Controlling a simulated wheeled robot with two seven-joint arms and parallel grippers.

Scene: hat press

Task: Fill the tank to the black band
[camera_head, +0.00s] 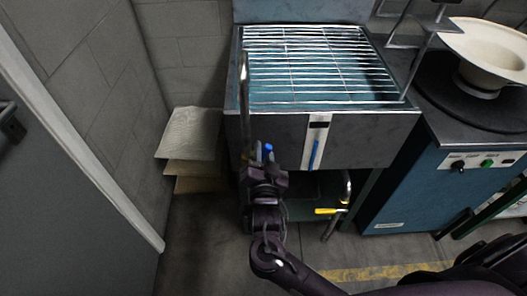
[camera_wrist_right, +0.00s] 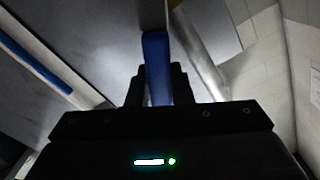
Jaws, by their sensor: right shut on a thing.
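The tank (camera_head: 375,140) is a grey steel box with a wire grille (camera_head: 320,65) on top. On its front is a white gauge strip (camera_head: 306,152) with a black band (camera_head: 319,124) near the top. The blue column (camera_head: 314,155) in the gauge ends below the band; it also shows in the right wrist view (camera_wrist_right: 38,62). My right gripper (camera_head: 265,162) is shut on a blue handle (camera_wrist_right: 156,65) beside the tank's front left corner. A metal pipe (camera_head: 244,85) rises behind it. My left gripper is out of view.
A yellow-handled valve (camera_head: 327,211) and pipe sit below the tank. Folded sheets (camera_head: 190,135) are stacked by the wall at left. A blue cabinet (camera_head: 415,190) with a cream hat (camera_head: 490,45) above stands at right. A grey door (camera_head: 70,190) is at far left.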

